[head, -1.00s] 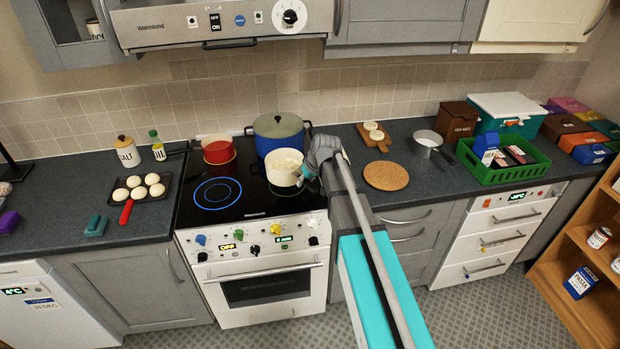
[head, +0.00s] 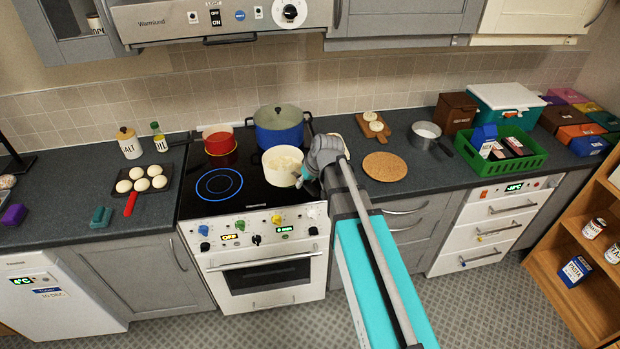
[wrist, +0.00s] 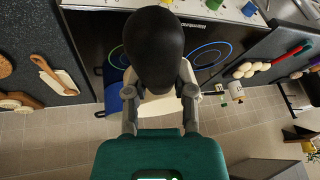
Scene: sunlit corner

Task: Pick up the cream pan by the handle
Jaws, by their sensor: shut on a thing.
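The cream pan (head: 283,166) is at the front right of the black glass hob, with pale contents inside. My gripper (head: 306,176) is at the pan's right side, shut on its handle, which it mostly hides in the head view. In the wrist view, the dark rounded handle (wrist: 153,50) fills the space between the fingers of my gripper (wrist: 160,92). A part of the cream pan (wrist: 158,106) shows behind it. I cannot tell whether the pan touches the hob.
A blue pot (head: 280,134) stands close behind the cream pan, and a red pan (head: 219,147) at back left. The front-left hob ring (head: 219,184) is bare and glows blue. A cork mat (head: 385,166) lies right of the hob.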

